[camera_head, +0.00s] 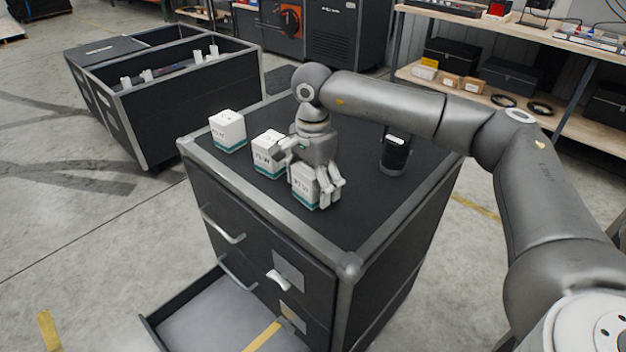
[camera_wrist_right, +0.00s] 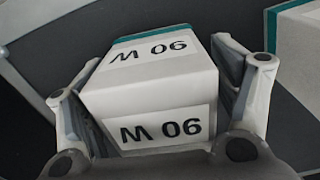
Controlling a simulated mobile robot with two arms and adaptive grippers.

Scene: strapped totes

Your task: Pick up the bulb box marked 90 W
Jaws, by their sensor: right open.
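The bulb box marked 90 W (camera_head: 303,186) is white with a teal band and stands at the near edge of the black cabinet top. In the right wrist view its label (camera_wrist_right: 160,130) appears upside down. My right gripper (camera_head: 318,188) is over this box, open, with its fingers on either side of it. The wrist view shows the fingers (camera_wrist_right: 158,105) beside the box; whether they touch it I cannot tell. A second bulb box (camera_head: 267,155), marked 75 W as far as I can read, stands just left of it. My left gripper is not in view.
A third white box (camera_head: 228,131) stands at the cabinet's left corner. A black cylinder (camera_head: 395,152) stands on the right of the cabinet top (camera_head: 350,215). A lower drawer (camera_head: 205,320) is open. A divided black tote (camera_head: 165,100) stands at back left.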

